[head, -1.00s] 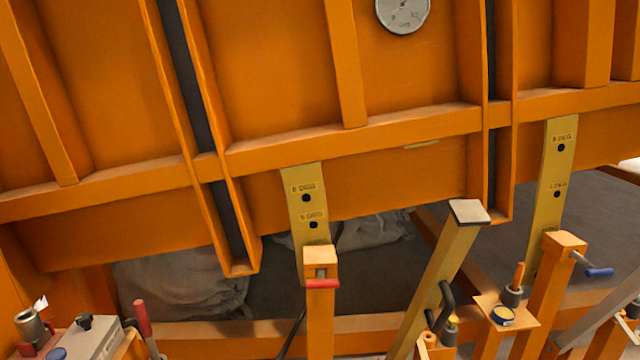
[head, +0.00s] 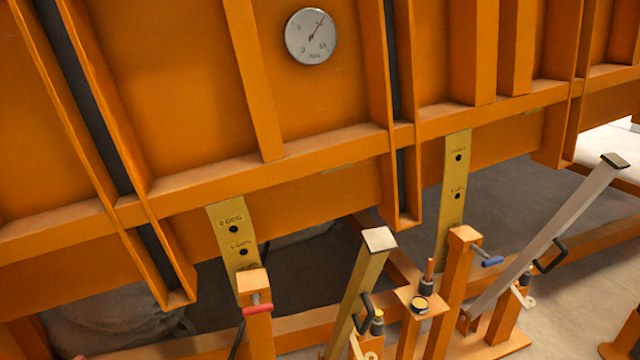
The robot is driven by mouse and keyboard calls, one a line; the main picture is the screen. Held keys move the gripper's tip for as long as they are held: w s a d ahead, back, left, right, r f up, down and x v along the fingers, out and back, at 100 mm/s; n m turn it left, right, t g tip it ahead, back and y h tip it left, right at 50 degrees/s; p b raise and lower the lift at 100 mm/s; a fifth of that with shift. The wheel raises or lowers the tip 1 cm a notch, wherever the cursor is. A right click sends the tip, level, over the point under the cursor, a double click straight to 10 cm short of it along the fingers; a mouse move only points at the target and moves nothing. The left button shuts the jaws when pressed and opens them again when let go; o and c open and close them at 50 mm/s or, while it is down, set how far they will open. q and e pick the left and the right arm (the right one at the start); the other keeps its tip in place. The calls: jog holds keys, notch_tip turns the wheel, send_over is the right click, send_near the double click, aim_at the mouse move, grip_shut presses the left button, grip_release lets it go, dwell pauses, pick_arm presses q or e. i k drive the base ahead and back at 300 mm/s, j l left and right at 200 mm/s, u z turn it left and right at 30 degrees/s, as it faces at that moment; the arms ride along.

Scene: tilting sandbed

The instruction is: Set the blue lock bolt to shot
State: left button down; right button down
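The blue lock bolt (head: 491,261) has a blue handle on a metal rod. It sticks out to the right from the top of an orange post (head: 460,275). Behind that post stands a yellow strap (head: 455,190) with several dark holes, hanging from the orange sandbed frame. I cannot tell how far the rod reaches into the post. A second bolt with a red handle (head: 258,310) sits on another orange post (head: 260,335) at the left, in front of a similar yellow strap (head: 233,235). Neither gripper is in view.
A round dial gauge (head: 311,37) is on the orange sandbed wall. A yellow prop (head: 365,280) and a grey prop (head: 560,230) lean up on either side of the blue bolt's post. A small pedestal (head: 418,302) stands just left of it. Open floor shows at the right.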

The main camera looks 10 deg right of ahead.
aim_at(489, 262)
jog(key=z, duration=1.45)
